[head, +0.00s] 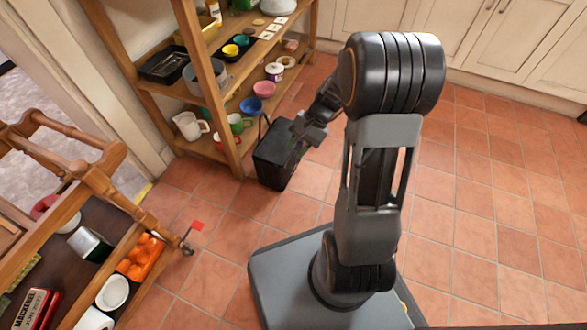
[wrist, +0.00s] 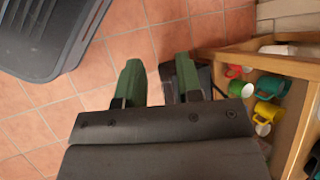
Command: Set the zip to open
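No zip can be made out in either view. A black, box-like thing (head: 273,160) with a thin handle stands on the tiles beside the shelf; I cannot tell whether it is a bag or a bin. My gripper (head: 298,146) is at its right side in the head view, overlapping its edge; contact cannot be told. In the wrist view my gripper (wrist: 160,82) shows two green fingers spread apart, with floor tiles between them. A dark part of the black thing (wrist: 205,76) shows behind the right finger, mostly hidden.
A wooden shelf (head: 230,150) with mugs, bowls and trays stands close to the left of the black thing; its mugs (wrist: 268,110) also show in the wrist view. A wooden cart (head: 120,205) with tins and an orange carton is at left. Tiled floor (head: 470,200) is clear at right.

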